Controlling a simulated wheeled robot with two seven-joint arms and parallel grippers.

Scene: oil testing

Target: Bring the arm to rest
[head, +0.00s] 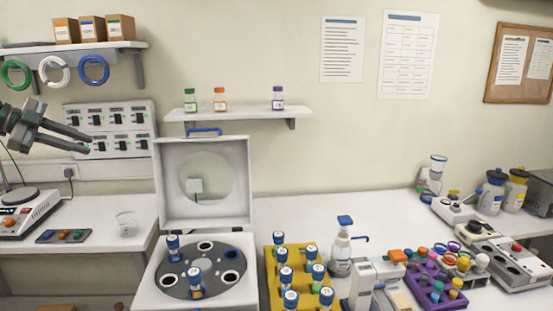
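My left gripper (88,145) is at the far left, raised above the left bench. Its two dark fingers point right with a gap between them, and nothing is between them. The wall switch panel (140,143) is behind the fingertips. My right gripper is not in view. A white centrifuge (245,289) stands with its lid (162,192) up, well to the right of and below my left gripper. Blue-capped vials sit in its grey rotor (180,277), one at the back left (173,248) and one at the front (195,282).
A yellow rack (268,262) of several blue-capped vials stands right of the centrifuge. A wash bottle (341,255), purple rack (418,291) and instruments crowd the right bench. A white stirrer-like device (28,215), small tray (62,237) and glass beaker (127,224) stand below my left gripper.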

